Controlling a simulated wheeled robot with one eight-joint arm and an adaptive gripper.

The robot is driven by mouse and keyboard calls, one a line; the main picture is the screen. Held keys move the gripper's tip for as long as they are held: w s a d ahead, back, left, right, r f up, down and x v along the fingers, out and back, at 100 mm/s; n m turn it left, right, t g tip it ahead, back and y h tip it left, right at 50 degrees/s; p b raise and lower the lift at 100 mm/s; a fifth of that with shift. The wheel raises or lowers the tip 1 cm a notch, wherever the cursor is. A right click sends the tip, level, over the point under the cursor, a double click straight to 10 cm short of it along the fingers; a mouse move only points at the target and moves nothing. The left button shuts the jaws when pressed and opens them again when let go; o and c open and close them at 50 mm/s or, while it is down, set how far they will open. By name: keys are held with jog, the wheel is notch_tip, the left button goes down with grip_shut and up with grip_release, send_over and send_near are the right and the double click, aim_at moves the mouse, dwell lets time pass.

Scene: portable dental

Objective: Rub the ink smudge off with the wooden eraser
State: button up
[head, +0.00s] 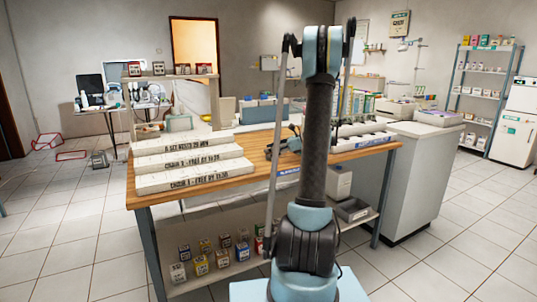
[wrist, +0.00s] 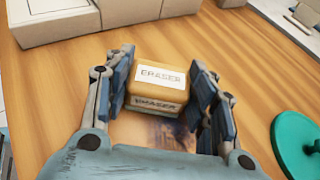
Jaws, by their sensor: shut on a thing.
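The wooden eraser (wrist: 158,78), a tan block with white labels reading ERASER, sits between the two fingers of my gripper (wrist: 160,90) in the wrist view. My gripper is shut on it, a finger at each side. A dark ink smudge (wrist: 182,136) shows on the wooden tabletop (wrist: 60,75) just on the near side of the eraser; part of it may be hidden under the block. I cannot tell whether the eraser touches the wood. In the head view my arm hides the eraser and the smudge.
White labelled blocks (head: 190,160) stand in steps on the left of the bench (head: 240,185). In the wrist view pale boxes (wrist: 70,15) line the far side, and a green round object (wrist: 297,145) lies at right. A grey-white cabinet (head: 415,180) stands right of the bench.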

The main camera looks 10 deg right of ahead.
aim_at(286, 154)
jog(key=shift+w+d+f, duration=0.1)
jog(key=shift+w+d, duration=0.15)
jog(key=shift+d, duration=0.6)
jog(key=shift+w+d+r, duration=0.1)
jog(key=shift+w+d, duration=0.2)
jog(key=shift+d, duration=0.6)
jog(key=shift+w+d+f, duration=0.1)
jog(key=shift+w+d, duration=0.15)
jog(key=shift+d, duration=0.6)
jog(key=shift+w+d, duration=0.3)
jog(key=shift+d, duration=0.5)
jog(key=shift+w+d, duration=0.25)
jog(key=shift+d, duration=0.5)
jog(key=shift+s+a, duration=0.25)
jog(key=shift+a, duration=0.4)
jog(key=shift+s+a, duration=0.2)
jog(key=shift+a, duration=0.45)
jog(key=shift+s+a, duration=0.25)
jog(key=shift+a, duration=0.4)
